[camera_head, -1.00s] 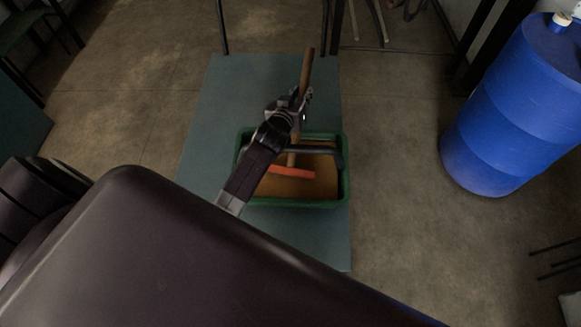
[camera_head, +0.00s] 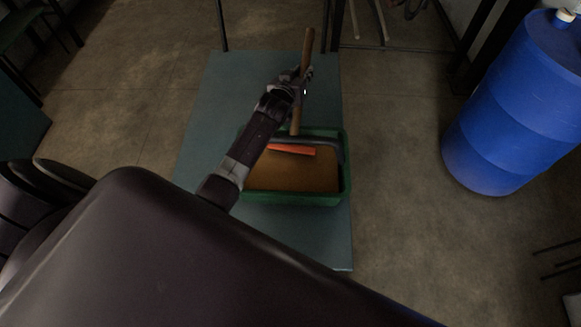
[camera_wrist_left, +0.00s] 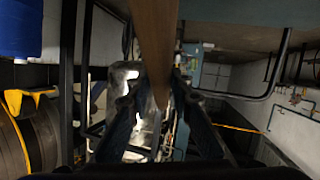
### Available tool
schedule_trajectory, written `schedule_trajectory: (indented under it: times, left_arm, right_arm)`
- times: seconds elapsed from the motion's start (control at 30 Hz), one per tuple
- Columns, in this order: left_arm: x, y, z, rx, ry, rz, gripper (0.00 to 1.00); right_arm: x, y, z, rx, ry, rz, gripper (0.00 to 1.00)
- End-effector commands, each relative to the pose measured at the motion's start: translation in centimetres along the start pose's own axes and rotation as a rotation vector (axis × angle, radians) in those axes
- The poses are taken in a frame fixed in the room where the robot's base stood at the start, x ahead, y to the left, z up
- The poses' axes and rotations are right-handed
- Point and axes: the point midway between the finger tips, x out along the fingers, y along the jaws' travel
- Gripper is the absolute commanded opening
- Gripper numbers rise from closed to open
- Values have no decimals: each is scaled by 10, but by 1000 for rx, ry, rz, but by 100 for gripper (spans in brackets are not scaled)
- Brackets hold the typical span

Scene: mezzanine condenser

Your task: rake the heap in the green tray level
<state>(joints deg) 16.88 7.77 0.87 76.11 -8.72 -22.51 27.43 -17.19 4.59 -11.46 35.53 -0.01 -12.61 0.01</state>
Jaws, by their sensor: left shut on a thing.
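The green tray (camera_head: 296,201) sits on the blue-grey table. It holds brown loose material (camera_head: 292,178), whose surface looks fairly even from above; small height differences cannot be told. My left gripper (camera_head: 299,86) is shut on the wooden handle of the rake (camera_head: 307,52), beyond the tray's far rim. The rake's orange-red head (camera_head: 293,149) is at the far part of the tray; whether it touches the material cannot be told. In the left wrist view the handle (camera_wrist_left: 155,40) runs between the fingers (camera_wrist_left: 158,92). My right gripper is not in view.
A dark bar (camera_head: 338,152) crosses the far right part of the tray. The blue-grey table (camera_head: 213,95) is bare left of the tray. A blue barrel (camera_head: 515,110) stands on the floor to the right, with clear floor between. Dark posts rise behind the table.

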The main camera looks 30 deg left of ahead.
Motion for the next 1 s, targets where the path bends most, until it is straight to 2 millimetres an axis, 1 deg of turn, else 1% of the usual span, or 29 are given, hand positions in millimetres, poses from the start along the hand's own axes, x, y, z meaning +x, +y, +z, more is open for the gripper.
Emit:
schedule_trajectory:
  times: [0.13,0.57,0.67,1.0]
  left_arm:
    - [4,-1,-2,0,2,1,0]
    - [3,0,-5,-1,2,0,0]
    - [0,1,-12,-1,3,1,0]
    - [-11,7,-44,-1,2,0,0]
  right_arm:
    - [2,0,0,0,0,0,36]
    - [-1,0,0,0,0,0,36]
    - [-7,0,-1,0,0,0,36]
    - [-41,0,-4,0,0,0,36]
